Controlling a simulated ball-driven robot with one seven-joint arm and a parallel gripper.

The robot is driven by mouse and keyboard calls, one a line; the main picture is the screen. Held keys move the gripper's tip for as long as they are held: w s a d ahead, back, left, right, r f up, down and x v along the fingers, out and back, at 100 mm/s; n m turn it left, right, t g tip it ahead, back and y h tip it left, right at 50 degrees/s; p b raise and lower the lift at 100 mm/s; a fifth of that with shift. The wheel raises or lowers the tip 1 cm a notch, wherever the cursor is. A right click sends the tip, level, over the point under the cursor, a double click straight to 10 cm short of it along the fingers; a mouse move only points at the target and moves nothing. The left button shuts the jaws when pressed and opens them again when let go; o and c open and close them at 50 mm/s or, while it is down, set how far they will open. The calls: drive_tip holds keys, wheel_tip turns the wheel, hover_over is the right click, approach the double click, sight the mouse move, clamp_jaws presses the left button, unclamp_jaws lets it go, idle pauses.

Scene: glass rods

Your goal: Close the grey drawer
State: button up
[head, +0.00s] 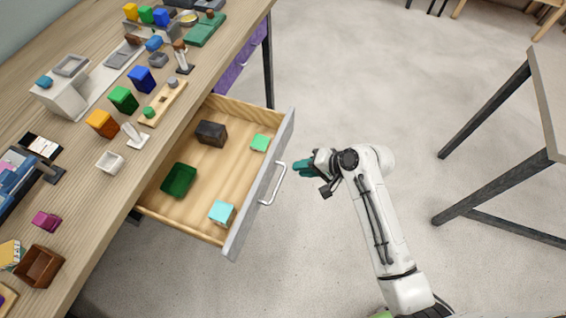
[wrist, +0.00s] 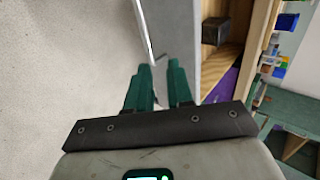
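The grey drawer (head: 262,185) is pulled out from under the wooden table, its grey front facing right. A pale bar handle (head: 275,186) is on its front; the handle also shows in the wrist view (wrist: 146,32) as a thin bar ahead of the fingers. My gripper (head: 300,168) is just right of the drawer front, near the upper end of the handle. In the wrist view my gripper (wrist: 161,64) has two green fingers with a gap between them and nothing held. Whether a finger touches the handle cannot be told.
Inside the drawer are a dark box (head: 211,133), a green tray (head: 179,180), a mint block (head: 260,143) and a turquoise block (head: 222,212). The tabletop (head: 95,205) holds many small items. Floor (head: 330,70) is clear; another table (head: 548,90) stands right.

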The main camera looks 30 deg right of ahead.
sight(271, 172)
drive_tip(key=shift+w+a+f, duration=0.1)
drive_tip(key=shift+w+f, duration=0.15)
drive_tip(key=shift+c, duration=0.8)
drive_tip(key=x, duration=0.9)
clamp_jaws()
drive_tip(key=shift+w+a, duration=0.1)
drive_tip(key=w+a+b, duration=0.3)
drive_tip(key=w+a, duration=0.2)
drive_tip(key=w, duration=0.2)
drive_tip(key=w+a+b, duration=0.4)
drive_tip(key=w+a, duration=0.1)
drive_tip(key=w, duration=0.2)
drive_tip(key=w+a+b, duration=0.4)
drive_tip(key=w+a, duration=0.1)
drive_tip(key=w, duration=0.2)
drive_tip(key=shift+w+a+f, duration=0.1)
drive_tip(key=shift+a+f, duration=0.1)
drive_tip(key=shift+f, duration=0.05)
drive_tip(key=shift+w+a+r+b, duration=0.15)
drive_tip(key=shift+w+a+b, duration=0.35)
drive_tip(key=shift+w+b, duration=0.2)
drive_tip(key=shift+r, duration=0.15)
